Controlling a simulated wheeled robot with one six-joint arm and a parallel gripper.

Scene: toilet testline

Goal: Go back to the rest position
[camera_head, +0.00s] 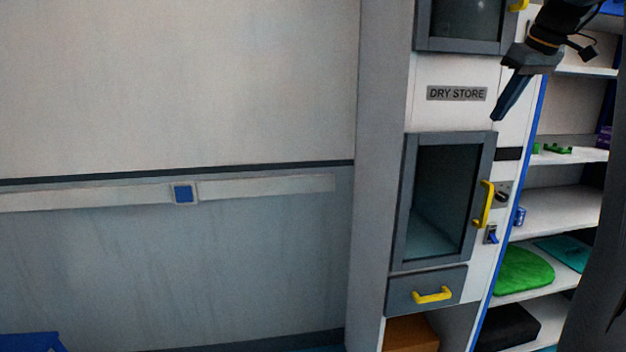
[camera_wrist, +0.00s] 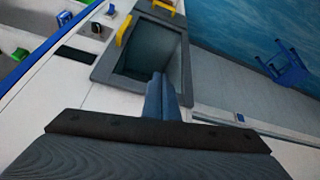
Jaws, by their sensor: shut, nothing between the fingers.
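My gripper (camera_head: 497,114) is at the upper right of the head view, pointing down in front of the tall white cabinet (camera_head: 419,81), near its DRY STORE label (camera_head: 457,94). Its fingers are together and hold nothing. In the wrist view my gripper (camera_wrist: 162,80) shows its two fingers side by side, over the lower edge of the grey-framed window door. I cannot tell whether they touch the cabinet.
The grey-framed door (camera_head: 401,222) has a yellow handle (camera_head: 484,204); a drawer (camera_head: 402,293) sits below. Shelves (camera_head: 560,209) at right hold a green item (camera_head: 524,270). A blue stool (camera_wrist: 287,64) stands on the floor. A grey wall (camera_head: 170,260) with a rail fills the left.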

